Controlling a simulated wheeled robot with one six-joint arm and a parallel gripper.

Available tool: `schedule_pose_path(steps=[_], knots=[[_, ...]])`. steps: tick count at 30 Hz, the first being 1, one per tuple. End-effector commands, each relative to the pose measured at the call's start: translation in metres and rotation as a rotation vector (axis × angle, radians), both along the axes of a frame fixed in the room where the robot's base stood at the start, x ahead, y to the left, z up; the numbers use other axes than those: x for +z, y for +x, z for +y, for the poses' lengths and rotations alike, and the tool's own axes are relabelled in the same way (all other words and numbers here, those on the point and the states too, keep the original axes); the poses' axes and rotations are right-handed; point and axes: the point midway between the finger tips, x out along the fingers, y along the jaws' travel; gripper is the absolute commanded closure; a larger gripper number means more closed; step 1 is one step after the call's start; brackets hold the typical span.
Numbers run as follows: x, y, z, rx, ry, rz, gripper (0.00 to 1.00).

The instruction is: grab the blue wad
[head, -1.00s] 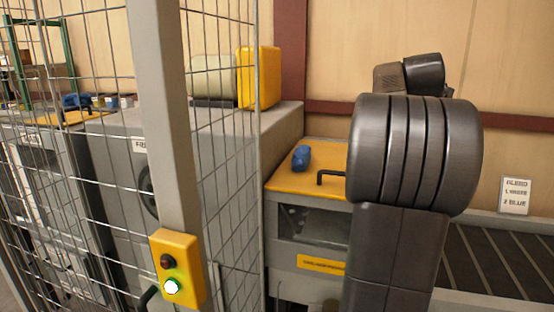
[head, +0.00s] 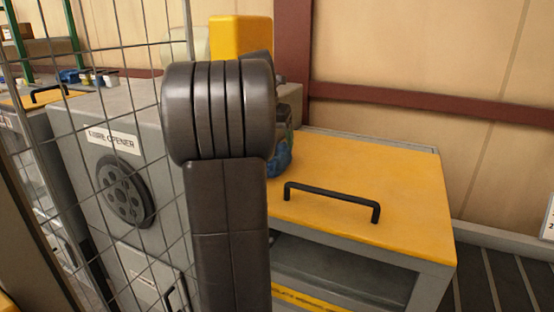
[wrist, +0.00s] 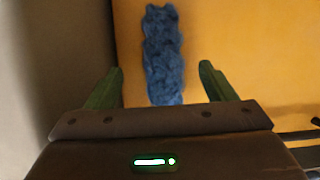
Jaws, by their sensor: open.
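The blue wad (wrist: 163,55) lies on the yellow lid (wrist: 230,60) in the wrist view, long and crumpled, running away from my gripper. My gripper (wrist: 160,82) is open, with one green finger on each side of the wad's near end. Nothing is held between the fingers. I cannot tell how high the fingers are above the lid.
A black handle (head: 331,198) stands on the lid, right of the wad. A grey machine (head: 90,150) with a round black wheel stands at the left behind wire mesh. A grey wall runs along the wrist view's left side. The lid's right part is clear.

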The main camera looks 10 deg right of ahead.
Motion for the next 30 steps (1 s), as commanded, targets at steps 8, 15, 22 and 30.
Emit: schedule_pose_path(steps=[8,15,22,30], knots=[[-0.021,0.007,-0.005,0.000,0.000,0.001,0.23],[-0.054,0.018,-0.015,-0.001,0.000,0.004,0.23],[-0.065,0.022,-0.017,0.000,0.000,-0.001,0.23],[-0.064,0.022,-0.017,0.000,0.000,-0.001,0.51]])
